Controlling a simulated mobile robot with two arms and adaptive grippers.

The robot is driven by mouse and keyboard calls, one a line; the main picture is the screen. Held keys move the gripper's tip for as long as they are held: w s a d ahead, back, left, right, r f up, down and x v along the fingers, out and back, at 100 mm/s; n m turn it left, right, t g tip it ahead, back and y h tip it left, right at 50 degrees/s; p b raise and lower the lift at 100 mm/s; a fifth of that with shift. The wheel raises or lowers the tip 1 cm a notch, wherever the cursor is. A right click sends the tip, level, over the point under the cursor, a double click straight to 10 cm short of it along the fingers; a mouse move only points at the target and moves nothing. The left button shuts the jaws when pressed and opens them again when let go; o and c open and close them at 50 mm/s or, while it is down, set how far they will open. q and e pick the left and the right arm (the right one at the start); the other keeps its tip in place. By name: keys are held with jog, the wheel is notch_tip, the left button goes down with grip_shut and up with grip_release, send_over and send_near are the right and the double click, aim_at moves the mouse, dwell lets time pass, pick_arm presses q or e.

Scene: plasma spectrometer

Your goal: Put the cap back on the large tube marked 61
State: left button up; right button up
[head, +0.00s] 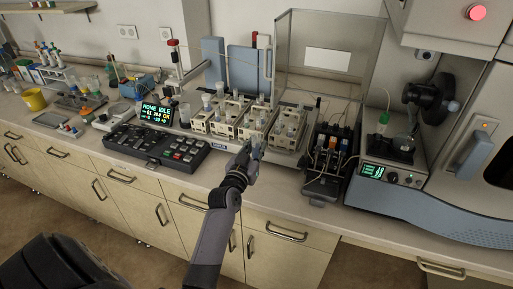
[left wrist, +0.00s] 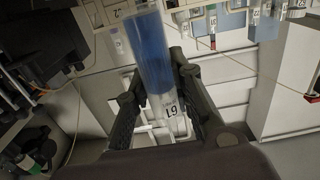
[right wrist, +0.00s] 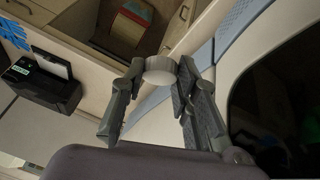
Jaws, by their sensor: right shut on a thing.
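The large tube marked 61 (left wrist: 153,55) holds blue liquid and carries a white label, upside down in the left wrist view. My left gripper (left wrist: 157,68) has a finger against each side of it. In the head view my left gripper (head: 250,153) is at the front of the tube racks, and the tube is small there; I cannot tell whether it is clear of the rack. My right gripper (right wrist: 162,72) is shut on a round white cap (right wrist: 160,69), held at its fingertips. The right gripper is not visible in the head view.
Cream racks (head: 201,124) with several tubes stand just beyond the left gripper. A black keypad console (head: 158,146) is to the left. A black device (head: 325,165) and a large analyser (head: 440,215) are to the right. A clear enclosure (head: 325,50) stands behind.

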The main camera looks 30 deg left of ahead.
pick_arm(q)
grip_shut()
dwell(0.5)
